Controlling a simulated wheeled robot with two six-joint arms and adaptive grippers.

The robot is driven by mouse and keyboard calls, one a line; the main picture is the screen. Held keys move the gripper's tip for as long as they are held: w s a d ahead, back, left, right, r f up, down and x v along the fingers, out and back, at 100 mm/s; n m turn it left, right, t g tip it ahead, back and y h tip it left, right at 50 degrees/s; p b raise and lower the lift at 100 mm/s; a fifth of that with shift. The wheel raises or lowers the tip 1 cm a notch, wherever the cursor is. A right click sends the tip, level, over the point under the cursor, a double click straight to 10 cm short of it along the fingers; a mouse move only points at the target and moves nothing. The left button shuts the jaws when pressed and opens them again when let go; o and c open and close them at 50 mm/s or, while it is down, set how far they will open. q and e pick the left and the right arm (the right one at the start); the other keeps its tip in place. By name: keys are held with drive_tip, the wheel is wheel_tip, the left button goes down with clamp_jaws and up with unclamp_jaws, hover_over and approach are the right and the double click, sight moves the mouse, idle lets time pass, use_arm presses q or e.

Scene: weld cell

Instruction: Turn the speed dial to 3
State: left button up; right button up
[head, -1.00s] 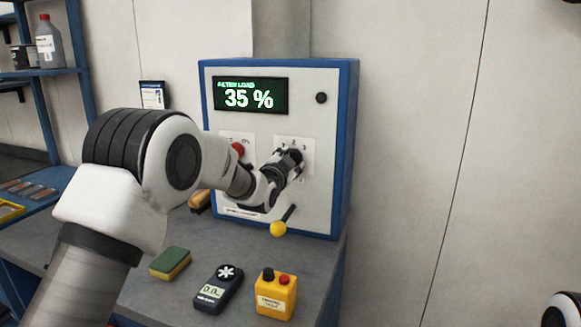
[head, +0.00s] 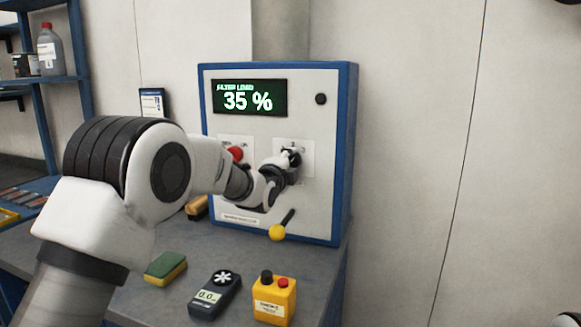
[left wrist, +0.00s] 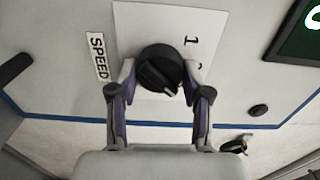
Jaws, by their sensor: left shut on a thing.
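The speed dial (left wrist: 160,70) is a round black knob with a raised grip bar, on a white plate (left wrist: 135,25) beside the SPEED label (left wrist: 98,56). A white mark on the bar points to the lower right in the left wrist view. A "1" (left wrist: 190,41) shows on the plate; another figure near the right finger is partly hidden. My left gripper (left wrist: 159,78) is shut on the dial, one finger on each side. In the head view my left gripper (head: 290,164) hides most of the dial in front of the cabinet (head: 318,205).
The cabinet has a screen (head: 250,98) reading 35 %, a red knob (head: 236,153) and a yellow-tipped lever (head: 278,231) below my gripper. A sponge (head: 165,268), a meter (head: 214,294) and a yellow button box (head: 273,299) stand on the bench.

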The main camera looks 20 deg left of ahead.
use_arm(q)
drive_tip(key=shift+a+r+m, duration=0.1)
drive_tip(key=shift+r+m, duration=0.2)
drive_tip(key=shift+r, duration=0.05)
drive_tip(key=o, duration=0.9)
drive_tip(key=shift+w, duration=0.1)
drive_tip(key=shift+o, duration=1.3)
drive_tip(key=shift+w+f, duration=0.1)
drive_tip(key=shift+a+f, duration=0.1)
drive_tip(key=shift+f, duration=0.05)
drive_tip(key=s, duration=1.2)
drive_tip(key=shift+a, duration=0.2)
drive_tip(key=shift+f, duration=0.1)
